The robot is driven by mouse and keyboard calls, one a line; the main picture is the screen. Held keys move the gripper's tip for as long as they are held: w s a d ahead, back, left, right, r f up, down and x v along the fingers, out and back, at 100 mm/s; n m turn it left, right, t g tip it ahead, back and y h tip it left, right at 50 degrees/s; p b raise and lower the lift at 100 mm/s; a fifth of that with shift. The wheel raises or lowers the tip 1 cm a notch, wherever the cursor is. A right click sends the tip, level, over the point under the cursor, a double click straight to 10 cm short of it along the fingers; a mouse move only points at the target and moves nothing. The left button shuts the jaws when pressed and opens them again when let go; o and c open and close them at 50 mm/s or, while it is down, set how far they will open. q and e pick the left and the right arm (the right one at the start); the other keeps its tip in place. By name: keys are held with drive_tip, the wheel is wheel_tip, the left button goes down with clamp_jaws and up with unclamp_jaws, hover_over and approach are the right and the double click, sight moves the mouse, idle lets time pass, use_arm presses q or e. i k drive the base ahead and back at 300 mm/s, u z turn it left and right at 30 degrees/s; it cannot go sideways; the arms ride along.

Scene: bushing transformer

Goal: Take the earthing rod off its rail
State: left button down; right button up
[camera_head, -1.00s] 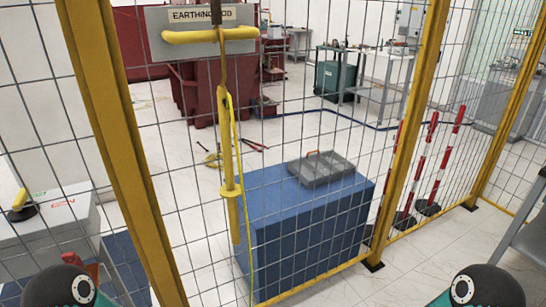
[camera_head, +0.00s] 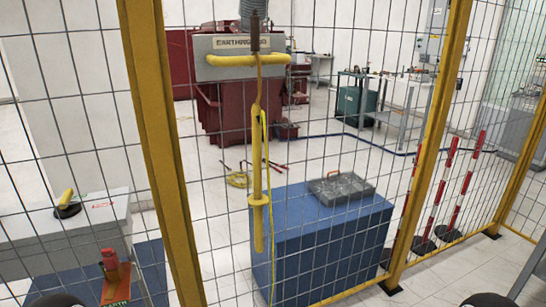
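The yellow earthing rod (camera_head: 257,165) hangs upright against the mesh fence, with a dark upper end and a round yellow collar low on its shaft. Its top passes at the yellow rail (camera_head: 228,60), a horizontal bar under the sign plate (camera_head: 235,43) lettered for the earthing rod. A thin yellow-green cable runs down beside the rod. Whether rod and rail touch cannot be told. Neither gripper shows; only dark rounded parts of my arms show at the bottom edge, far below the rod.
The mesh fence has yellow posts (camera_head: 160,150) left and right (camera_head: 432,140). Behind it stand a blue box (camera_head: 325,240) with a grey case (camera_head: 341,188) and red-white poles (camera_head: 465,185). A grey bench (camera_head: 60,245) at left holds a yellow-handled tool (camera_head: 67,205).

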sight(258, 200)
drive_tip(key=u, duration=0.05)
drive_tip(key=i, duration=0.85)
drive_tip(key=z, duration=0.2)
drive_tip(key=k, duration=0.9)
drive_tip(key=u, duration=0.15)
drive_tip(key=i, duration=0.9)
drive_tip(key=z, duration=0.3)
drive_tip(key=k, duration=0.3)
drive_tip(key=z, duration=0.1)
